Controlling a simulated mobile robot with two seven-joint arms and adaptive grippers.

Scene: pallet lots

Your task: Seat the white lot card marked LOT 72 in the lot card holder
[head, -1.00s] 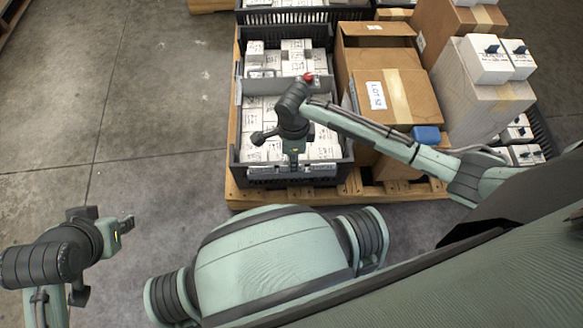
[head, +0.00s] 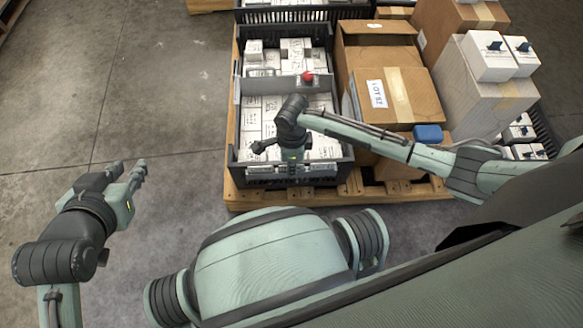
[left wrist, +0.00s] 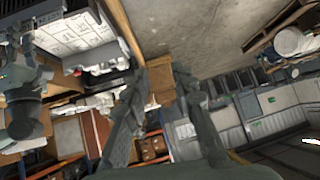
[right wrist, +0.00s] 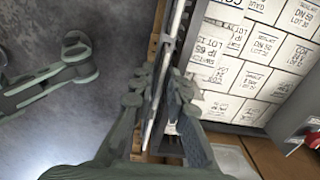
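My right gripper (head: 292,165) is at the front wall of the near black crate (head: 342,172). In the right wrist view its fingers (right wrist: 155,95) are close together on a thin white card (right wrist: 149,125), seen almost edge-on, so its marking cannot be read. The card lies along the outside of the crate wall. A grey bracket-like part (right wrist: 167,42), perhaps the lot card holder, shows just beyond the fingertips; I cannot tell whether the card is inside it. My left gripper (head: 138,174) is open and empty over the floor at left; its parted fingers show in the left wrist view (left wrist: 160,85).
The crate holds several white labelled boxes (head: 250,125) and stands on a wooden pallet (head: 232,190). A red knob (head: 307,77) is at the crate's divider. Cardboard boxes (head: 405,95), one with a lot label (head: 377,94), stand right. The floor at left is clear.

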